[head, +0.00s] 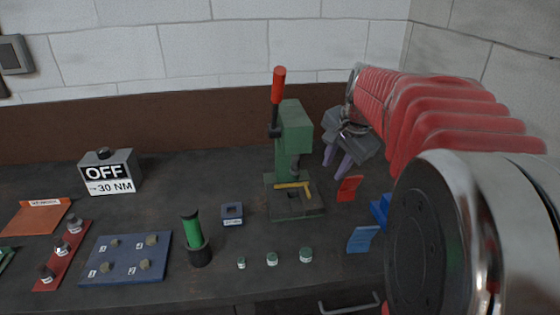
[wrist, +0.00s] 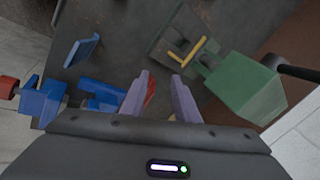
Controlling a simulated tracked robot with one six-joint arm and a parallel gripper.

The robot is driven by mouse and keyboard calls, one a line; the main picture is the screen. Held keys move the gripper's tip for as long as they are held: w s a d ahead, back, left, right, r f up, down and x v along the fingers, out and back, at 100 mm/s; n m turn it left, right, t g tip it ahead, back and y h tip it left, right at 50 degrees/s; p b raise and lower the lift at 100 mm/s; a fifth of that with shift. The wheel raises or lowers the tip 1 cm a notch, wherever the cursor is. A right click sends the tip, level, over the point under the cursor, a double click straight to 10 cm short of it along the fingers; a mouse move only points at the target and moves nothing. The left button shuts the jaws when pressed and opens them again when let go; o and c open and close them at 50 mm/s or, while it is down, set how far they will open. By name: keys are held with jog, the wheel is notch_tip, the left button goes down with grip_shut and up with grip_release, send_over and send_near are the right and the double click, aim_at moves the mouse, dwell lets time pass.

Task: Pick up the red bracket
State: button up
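The red bracket (head: 349,188) stands on the dark bench, just right of the green press's base in the head view. In the wrist view the red bracket (wrist: 151,91) shows only in part, behind the left finger. My gripper (head: 334,170) has two purple fingers that point down, above and slightly behind-left of the bracket in the picture. In the wrist view my gripper (wrist: 160,76) has its fingers apart with no object held between them. I cannot tell the exact height above the bracket.
The green press (head: 293,135) with its red-tipped lever stands close left of my gripper. A yellow bracket (head: 294,188) lies on its base. A blue bracket (head: 362,239) stands in front, and a blue fixture (head: 380,210) is partly hidden by my arm. Small green-topped pieces (head: 272,259) stand near the front.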

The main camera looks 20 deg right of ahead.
aim_at(354, 177)
jog(key=w+d+f+m, duration=0.1)
jog(key=d+m, duration=0.3)
jog(key=d, duration=0.7)
jog(key=shift+w+d+f+m, duration=0.3)
jog(key=shift+w+f+m, duration=0.1)
jog(key=shift+f, duration=0.05)
jog(key=shift+f, duration=0.15)
jog(key=x, duration=0.7)
jog(key=shift+w+f, duration=0.1)
jog(key=shift+f, duration=0.25)
jog(key=shift+w+d+f, duration=0.1)
jog(key=shift+w+f, duration=0.05)
jog(key=shift+f, duration=0.15)
jog(key=shift+f, duration=0.15)
jog(key=shift+x, duration=2.45)
jog(key=shift+d, duration=0.2)
jog(key=shift+c, duration=0.7)
